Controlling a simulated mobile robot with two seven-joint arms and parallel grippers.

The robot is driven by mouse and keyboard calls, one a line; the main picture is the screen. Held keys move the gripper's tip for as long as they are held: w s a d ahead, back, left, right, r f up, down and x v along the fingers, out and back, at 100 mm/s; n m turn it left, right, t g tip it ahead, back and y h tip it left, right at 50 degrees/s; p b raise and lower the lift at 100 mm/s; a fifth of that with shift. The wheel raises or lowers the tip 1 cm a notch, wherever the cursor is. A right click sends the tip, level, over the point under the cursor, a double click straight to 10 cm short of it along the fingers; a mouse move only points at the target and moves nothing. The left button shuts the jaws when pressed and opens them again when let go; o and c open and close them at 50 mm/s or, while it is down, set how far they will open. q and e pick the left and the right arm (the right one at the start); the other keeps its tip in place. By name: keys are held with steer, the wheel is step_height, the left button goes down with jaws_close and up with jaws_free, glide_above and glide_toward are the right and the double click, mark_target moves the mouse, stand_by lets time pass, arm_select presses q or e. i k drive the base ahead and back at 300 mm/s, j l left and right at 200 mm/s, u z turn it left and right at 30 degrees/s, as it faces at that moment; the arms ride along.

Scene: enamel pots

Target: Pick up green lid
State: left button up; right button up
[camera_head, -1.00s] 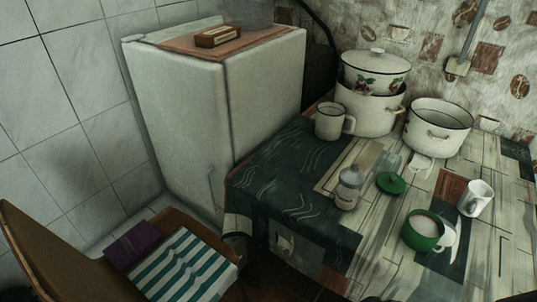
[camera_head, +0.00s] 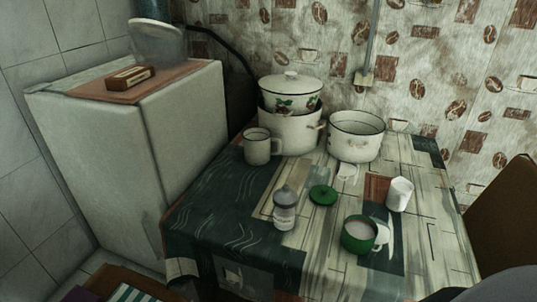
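The green lid (camera_head: 323,195) lies flat on the table (camera_head: 215,215), to the right of a small clear jar with a grey cap (camera_head: 285,207). A green pot with pale contents (camera_head: 359,235) stands to the front right of the lid. The lid is apart from both and nothing covers it. Neither of my grippers shows in the head view.
A white cup (camera_head: 399,194) stands right of the lid. Behind are an enamel mug (camera_head: 257,147), stacked pots with a white lid (camera_head: 290,95) and an open white pot (camera_head: 355,137). A white fridge (camera_head: 130,150) stands left. A brown chair (camera_head: 505,225) is at right.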

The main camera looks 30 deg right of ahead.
mark_target(322, 195)
steer(key=z, duration=1.3)
